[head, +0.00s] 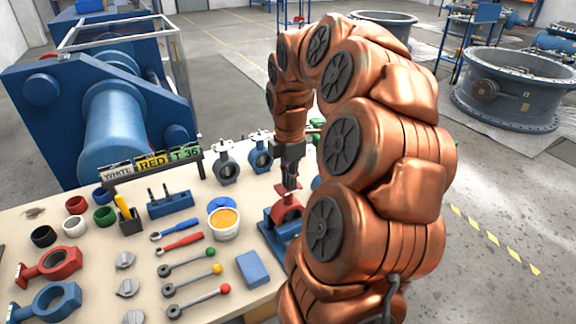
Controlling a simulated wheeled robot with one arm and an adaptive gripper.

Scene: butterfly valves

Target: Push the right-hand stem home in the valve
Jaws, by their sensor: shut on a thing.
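My gripper (291,180) points straight down over the work table, right of its middle. It is shut on the stem, which is mostly hidden between the dark fingers. Directly below is a red valve body (287,204), seated in a blue fixture (272,238). The fingertips are close above the valve's top. I cannot tell how deep the stem sits in the valve. My copper-coloured arm covers the right side of the fixture and table.
A white tub of orange paste (224,223) and a blue block (253,269) stand left of the fixture. Levers with coloured knobs (192,279) lie further left. Grey (226,165) and blue (261,156) valves stand behind. A sign rack (152,166) stands at the back left.

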